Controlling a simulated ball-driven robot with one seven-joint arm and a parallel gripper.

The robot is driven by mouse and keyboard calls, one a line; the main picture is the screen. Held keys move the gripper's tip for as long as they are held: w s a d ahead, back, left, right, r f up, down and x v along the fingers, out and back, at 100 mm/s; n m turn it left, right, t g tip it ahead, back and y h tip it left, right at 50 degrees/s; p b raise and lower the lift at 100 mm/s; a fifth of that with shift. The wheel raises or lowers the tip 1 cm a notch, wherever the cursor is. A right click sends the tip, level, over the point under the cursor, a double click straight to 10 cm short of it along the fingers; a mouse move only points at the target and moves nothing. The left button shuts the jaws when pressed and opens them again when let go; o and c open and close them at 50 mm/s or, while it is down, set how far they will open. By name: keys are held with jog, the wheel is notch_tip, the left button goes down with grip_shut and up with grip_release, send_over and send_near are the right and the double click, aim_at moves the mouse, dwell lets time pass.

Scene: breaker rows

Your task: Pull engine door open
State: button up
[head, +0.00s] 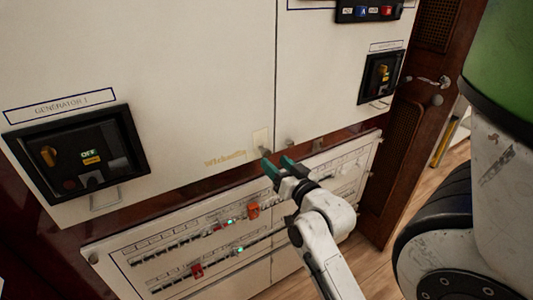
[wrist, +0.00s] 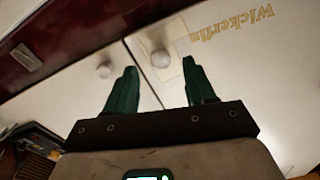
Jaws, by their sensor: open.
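Two white cabinet doors meet at a vertical seam and look closed: the left door (head: 190,70) and the right door (head: 315,75). No readable label tells which is the engine door. A round knob (head: 265,150) sits on a pale plate at the left door's lower corner, and a second knob (head: 289,142) sits on the right door. My gripper (head: 277,163) is open just below the knobs. In the wrist view the plate-side knob (wrist: 160,58) appears between the green fingertips (wrist: 160,66), with the other knob (wrist: 104,70) by one finger. Contact cannot be told.
A breaker panel (head: 160,262) with rows of small switches is below the doors. A Generator 1 unit (head: 80,152) with a wire handle is at left. A brown wooden door (head: 405,135) stands at right, with wood floor (head: 385,270) below.

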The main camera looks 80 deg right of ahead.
aim_at(267, 156)
jog(key=shift+x, duration=2.95)
jog(key=shift+f, duration=0.1)
jog(key=shift+c, duration=0.4)
grip_shut()
jog(key=shift+a, duration=0.1)
